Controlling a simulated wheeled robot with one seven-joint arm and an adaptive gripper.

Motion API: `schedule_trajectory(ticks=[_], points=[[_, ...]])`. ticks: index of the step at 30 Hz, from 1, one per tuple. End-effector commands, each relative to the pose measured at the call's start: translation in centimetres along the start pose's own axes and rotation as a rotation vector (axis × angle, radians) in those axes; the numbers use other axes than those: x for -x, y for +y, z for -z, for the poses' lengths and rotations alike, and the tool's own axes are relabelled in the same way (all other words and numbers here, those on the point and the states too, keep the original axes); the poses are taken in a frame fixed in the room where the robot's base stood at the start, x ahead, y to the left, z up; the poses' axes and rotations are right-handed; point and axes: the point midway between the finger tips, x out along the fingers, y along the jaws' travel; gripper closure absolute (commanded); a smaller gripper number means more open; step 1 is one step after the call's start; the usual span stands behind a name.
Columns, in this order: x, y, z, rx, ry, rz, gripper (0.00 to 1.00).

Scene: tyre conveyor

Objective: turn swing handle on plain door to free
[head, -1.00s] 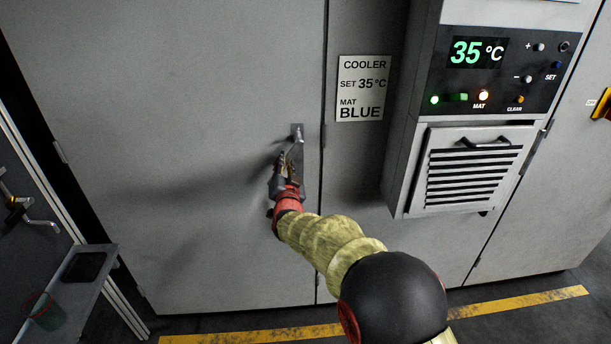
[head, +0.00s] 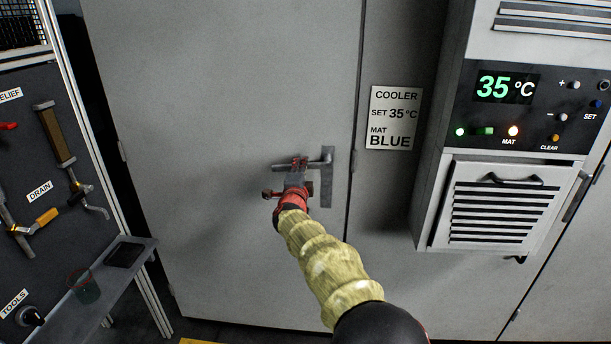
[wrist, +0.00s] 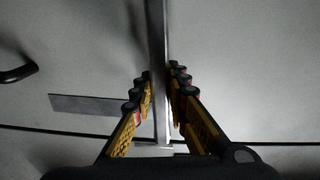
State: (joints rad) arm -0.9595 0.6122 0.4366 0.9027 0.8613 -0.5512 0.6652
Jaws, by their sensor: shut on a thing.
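The plain grey door (head: 230,90) is closed or nearly so, with its right edge beside a dark seam. Its swing handle (head: 282,168) points left, roughly level, from a pivot at the top of an upright back plate (head: 327,190). My gripper (head: 299,164) is shut on the lever part of the handle, left of the pivot. In the wrist view the handle bar (wrist: 158,60) runs between the two fingers of my gripper (wrist: 160,95), and the back plate (wrist: 90,106) shows at the left. My fingers hide part of the lever in the head view.
A control box with a 35 °C display (head: 507,88) and a louvred grille (head: 505,210) juts out at the right. A sign (head: 394,118) reads COOLER, MAT BLUE. At the left are a valve panel (head: 90,150) and a small shelf (head: 118,275).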

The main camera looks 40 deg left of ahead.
Motion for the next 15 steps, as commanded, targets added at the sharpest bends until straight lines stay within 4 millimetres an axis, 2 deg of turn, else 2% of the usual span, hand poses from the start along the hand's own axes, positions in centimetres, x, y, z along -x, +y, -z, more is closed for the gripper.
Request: schedule_trajectory(ticks=[6,15], points=[[-0.02,-0.66,0.15,-0.094,0.002,0.000,1.00],[-0.03,-1.03,0.22,-0.141,0.002,-0.001,1.00]])
